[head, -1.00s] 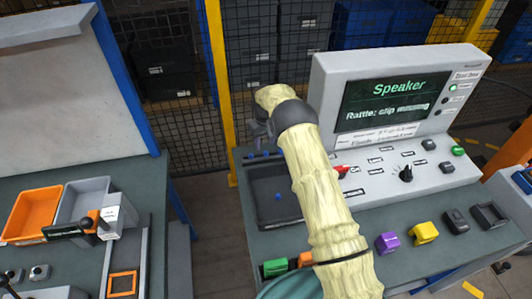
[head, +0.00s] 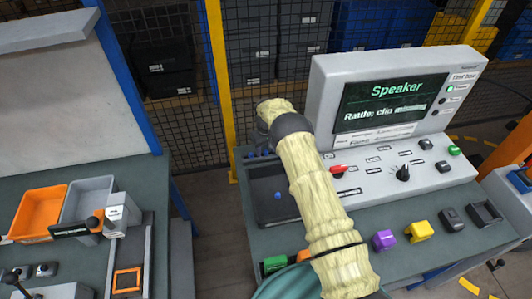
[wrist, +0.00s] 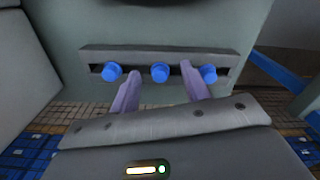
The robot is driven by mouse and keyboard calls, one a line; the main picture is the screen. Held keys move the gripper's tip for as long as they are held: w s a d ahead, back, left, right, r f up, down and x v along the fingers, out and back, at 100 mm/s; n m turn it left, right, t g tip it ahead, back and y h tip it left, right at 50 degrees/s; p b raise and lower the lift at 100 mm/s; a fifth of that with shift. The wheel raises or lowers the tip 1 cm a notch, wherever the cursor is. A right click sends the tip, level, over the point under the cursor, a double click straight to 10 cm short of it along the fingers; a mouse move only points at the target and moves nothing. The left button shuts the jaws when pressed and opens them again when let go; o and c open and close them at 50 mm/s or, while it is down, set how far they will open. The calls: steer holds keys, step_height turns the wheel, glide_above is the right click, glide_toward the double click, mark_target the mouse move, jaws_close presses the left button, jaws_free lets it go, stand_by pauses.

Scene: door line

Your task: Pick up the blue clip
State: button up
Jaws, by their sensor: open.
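Three blue clips sit in a row in a dark slotted rack (wrist: 230,60) in the wrist view: a left one (wrist: 112,72), a middle one (wrist: 160,72) and a right one (wrist: 208,74). My gripper (wrist: 160,70) is open, its two purple fingers on either side of the middle clip. I cannot tell whether they touch it. The right finger overlaps the edge of the right clip. In the head view, blue clips (head: 252,155) show at the back of the dark tray, partly behind my arm, which hides my fingers. A single blue piece (head: 278,195) lies in the tray.
The speaker test box (head: 320,85) stands right of my arm, its screen reading "Rattle: clip missing". Purple (head: 384,240) and yellow (head: 420,231) blocks lie at the bench front. An orange bin (head: 38,212) sits on the left bench. A yellow post (head: 219,90) stands behind.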

mark_target(266, 151)
steer(key=shift+c, duration=0.5)
jaws_close()
steer(key=shift+r, duration=0.1)
step_height(266, 151, up, 10)
steer(key=b, duration=0.3)
stand_by(0.9)
